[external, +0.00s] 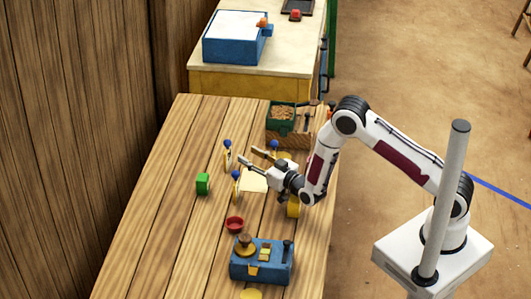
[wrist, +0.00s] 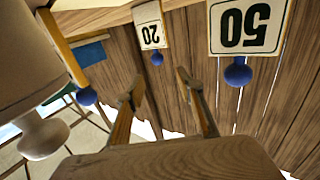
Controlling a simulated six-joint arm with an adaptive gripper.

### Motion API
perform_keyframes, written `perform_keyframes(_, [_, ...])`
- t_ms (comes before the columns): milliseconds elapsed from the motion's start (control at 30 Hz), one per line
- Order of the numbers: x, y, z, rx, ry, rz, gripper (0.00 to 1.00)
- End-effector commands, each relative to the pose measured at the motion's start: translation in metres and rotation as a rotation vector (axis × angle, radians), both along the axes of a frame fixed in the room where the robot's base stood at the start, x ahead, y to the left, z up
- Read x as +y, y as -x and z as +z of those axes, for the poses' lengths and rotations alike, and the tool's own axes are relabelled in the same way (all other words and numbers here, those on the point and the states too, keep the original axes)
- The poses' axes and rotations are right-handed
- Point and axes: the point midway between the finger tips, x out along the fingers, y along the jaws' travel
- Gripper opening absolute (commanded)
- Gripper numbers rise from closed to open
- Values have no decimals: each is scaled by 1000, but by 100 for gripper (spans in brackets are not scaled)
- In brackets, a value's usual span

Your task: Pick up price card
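Price cards with blue ball knobs stand on the wooden table. In the external view one card (external: 227,158) is beyond my fingertips, and another (external: 236,191) is nearer the camera. A third blue knob (external: 273,144) shows behind my gripper. In the wrist view, a white card marked 20 (wrist: 151,32) appears upside down ahead of the finger gap, and a larger one marked 50 (wrist: 247,27) is to the right. My gripper (wrist: 157,86) is open, its fingers spread and nothing between them. It also shows low over the table in the external view (external: 246,170).
A green block (external: 202,184) and red bowl (external: 235,224) are on the table. The table's left side is clear beside the wooden wall (external: 85,110).

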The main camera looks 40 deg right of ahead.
Motion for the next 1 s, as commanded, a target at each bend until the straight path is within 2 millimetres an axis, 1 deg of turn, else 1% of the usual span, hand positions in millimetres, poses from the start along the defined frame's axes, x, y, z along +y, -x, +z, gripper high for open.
perform_keyframes(267, [0,0,0,1,0,0,37])
perform_keyframes(467, [1,-6,0,2,0,0,37])
perform_keyframes(1000, [10,-54,0,0,0,0,37])
